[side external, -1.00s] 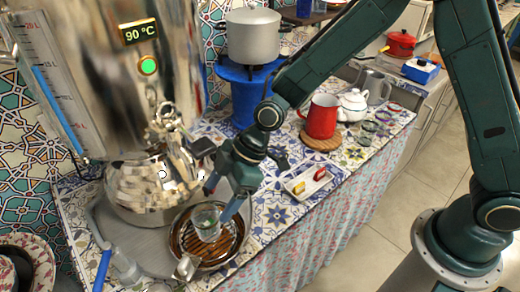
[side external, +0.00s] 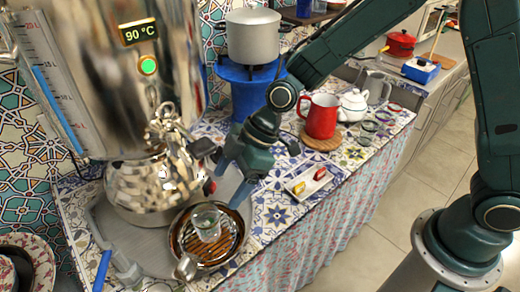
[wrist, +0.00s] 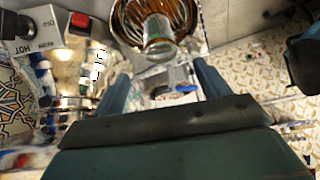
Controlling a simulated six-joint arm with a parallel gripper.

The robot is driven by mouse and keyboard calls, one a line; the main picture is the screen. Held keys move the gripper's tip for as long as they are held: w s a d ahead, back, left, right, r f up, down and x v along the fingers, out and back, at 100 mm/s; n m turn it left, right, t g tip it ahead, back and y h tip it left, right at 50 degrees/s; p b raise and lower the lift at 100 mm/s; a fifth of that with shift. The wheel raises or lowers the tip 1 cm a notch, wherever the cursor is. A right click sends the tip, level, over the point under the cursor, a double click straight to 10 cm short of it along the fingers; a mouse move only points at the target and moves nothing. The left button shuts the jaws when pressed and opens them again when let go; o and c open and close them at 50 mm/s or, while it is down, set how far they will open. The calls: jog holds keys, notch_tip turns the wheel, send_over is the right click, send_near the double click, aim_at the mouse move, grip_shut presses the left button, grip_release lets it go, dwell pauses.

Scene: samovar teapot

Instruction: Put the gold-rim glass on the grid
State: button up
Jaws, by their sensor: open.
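A clear glass (side external: 207,222) stands upright on the slatted round grid (side external: 230,240) in front of the samovar. Its rim colour is hard to make out. In the wrist view the glass (wrist: 159,42) shows beyond the fingers, over the brown slats of the grid (wrist: 184,18). My gripper (side external: 228,184) is open and empty, above the glass and a little to its right, apart from it. Its two blue fingers (wrist: 162,84) are spread in the wrist view with nothing between them touching.
The shiny samovar (side external: 150,185) stands close on the left. A small white dish (side external: 308,183) with coloured pieces lies right of my gripper. A red mug (side external: 321,117), a white teapot (side external: 352,105) and several small glasses (side external: 369,127) stand further back.

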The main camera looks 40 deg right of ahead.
jog(key=s+d+r+m+t+h, duration=0.1)
jog(key=s+d+r+m+h, duration=0.15)
jog(key=d+r, duration=0.45)
jog(key=s+d+r+m+t+h, duration=0.1)
jog(key=s+d+r+m, duration=0.3)
jog(key=d+r, duration=0.25)
jog(key=s+d+r+m+t+h, duration=0.1)
jog(key=s+d+r+m+h, duration=0.2)
jog(key=s+d+m, duration=0.5)
jog(key=s+d, duration=0.4)
jog(key=s, duration=0.2)
jog(key=shift+s+r+t, duration=0.3)
jog(key=shift+r, duration=0.1)
